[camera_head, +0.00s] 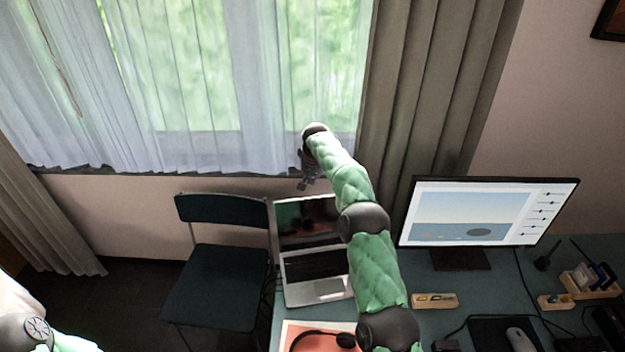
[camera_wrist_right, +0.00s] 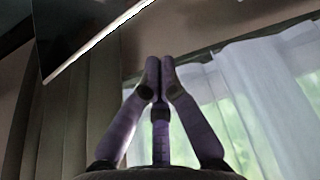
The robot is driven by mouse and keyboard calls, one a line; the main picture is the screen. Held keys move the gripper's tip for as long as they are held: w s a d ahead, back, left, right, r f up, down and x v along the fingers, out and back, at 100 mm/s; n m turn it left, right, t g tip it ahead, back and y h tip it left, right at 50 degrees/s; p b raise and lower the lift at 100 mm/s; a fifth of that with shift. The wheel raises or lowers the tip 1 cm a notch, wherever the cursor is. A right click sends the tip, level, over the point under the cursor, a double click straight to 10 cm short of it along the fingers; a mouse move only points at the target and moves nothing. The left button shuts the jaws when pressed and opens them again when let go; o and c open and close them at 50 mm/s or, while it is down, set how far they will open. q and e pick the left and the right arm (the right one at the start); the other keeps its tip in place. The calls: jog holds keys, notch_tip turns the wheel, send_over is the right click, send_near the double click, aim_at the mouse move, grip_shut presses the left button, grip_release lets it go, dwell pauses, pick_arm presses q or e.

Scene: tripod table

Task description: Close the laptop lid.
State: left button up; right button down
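The silver laptop (camera_head: 318,291) stands open on the desk, its lid (camera_head: 306,217) raised and its dark screen facing me. The right side of the laptop is partly hidden behind my green right arm. My right gripper (camera_head: 308,183) points down just above the top edge of the lid, near the curtain; whether it touches the lid cannot be told. In the wrist view its fingertips (camera_wrist_right: 160,64) are together with nothing between them. Only part of my left arm shows in the lower left corner; its gripper is out of view.
A monitor (camera_head: 470,212) stands right of my arm. A headset (camera_head: 322,338) lies on an orange sheet in front of the laptop. A dark chair (camera_head: 217,285) is left of the desk. Small wooden organisers (camera_head: 435,301) and a mouse (camera_head: 520,340) are at the right.

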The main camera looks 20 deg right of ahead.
jog(key=shift+a+x, duration=0.25)
jog(key=shift+x, duration=2.9)
jog(key=shift+s+a+r+b, duration=0.1)
jog(key=shift+s+r+b, duration=0.2)
jog(key=shift+s+b, duration=0.5)
jog(key=shift+s+a+r+b, duration=0.1)
jog(key=shift+s+r+b, duration=0.3)
jog(key=shift+s, duration=0.6)
jog(key=shift+f, duration=0.1)
